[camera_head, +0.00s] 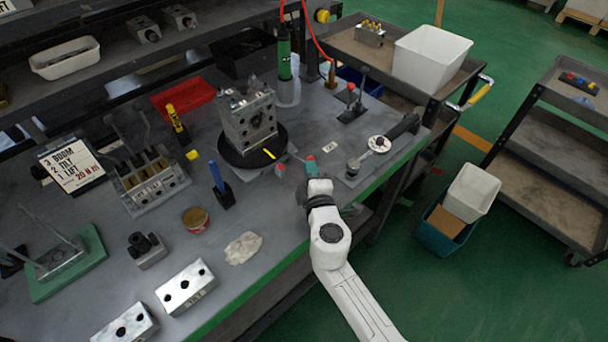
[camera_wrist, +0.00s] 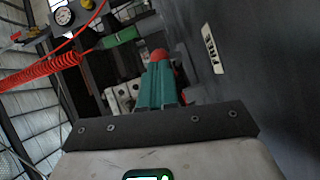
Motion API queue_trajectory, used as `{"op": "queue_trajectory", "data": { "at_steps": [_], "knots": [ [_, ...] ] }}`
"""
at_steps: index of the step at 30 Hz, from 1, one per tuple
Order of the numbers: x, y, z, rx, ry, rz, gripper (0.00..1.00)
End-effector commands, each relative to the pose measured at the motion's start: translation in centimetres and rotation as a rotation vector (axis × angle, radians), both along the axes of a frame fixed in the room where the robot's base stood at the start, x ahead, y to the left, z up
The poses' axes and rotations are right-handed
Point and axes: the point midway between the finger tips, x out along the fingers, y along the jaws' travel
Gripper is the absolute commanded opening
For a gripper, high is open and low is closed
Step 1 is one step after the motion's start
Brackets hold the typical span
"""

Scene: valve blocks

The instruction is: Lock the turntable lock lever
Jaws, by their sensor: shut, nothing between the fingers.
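The turntable (camera_head: 228,155) is a black disc on the bench with a grey metal valve block (camera_head: 248,118) standing on it. A yellow mark shows at its front edge. A small red knob (camera_head: 310,157), seemingly the lock lever's end, lies just right of the disc; the lever's shaft is hard to make out. My gripper (camera_head: 311,164) has teal fingers, shut and empty, right at this knob. In the wrist view the shut fingers (camera_wrist: 158,82) point at the red knob (camera_wrist: 160,54), just beyond their tips. I cannot tell whether they touch.
A white label (camera_head: 330,147) lies right of the turntable; in the wrist view it reads FREE. A black stand with a blue-handled tool (camera_head: 217,178) is at left. The bench's green front edge runs under my arm.

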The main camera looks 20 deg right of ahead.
Motion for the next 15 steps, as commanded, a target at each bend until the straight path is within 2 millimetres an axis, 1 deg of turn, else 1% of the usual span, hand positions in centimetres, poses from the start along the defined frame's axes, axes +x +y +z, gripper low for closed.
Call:
{"op": "queue_trajectory", "data": {
  "at_steps": [1, 6, 15],
  "knots": [
    [0.1, -0.6, -0.2, 0.0, -0.002, -0.003, 0.0],
    [0.6, -2.4, -0.2, 0.0, -0.002, -0.002, 0.0],
    [2.1, -5.1, 0.0, 0.0, -0.002, -0.002, 0.0]
  ]
}}
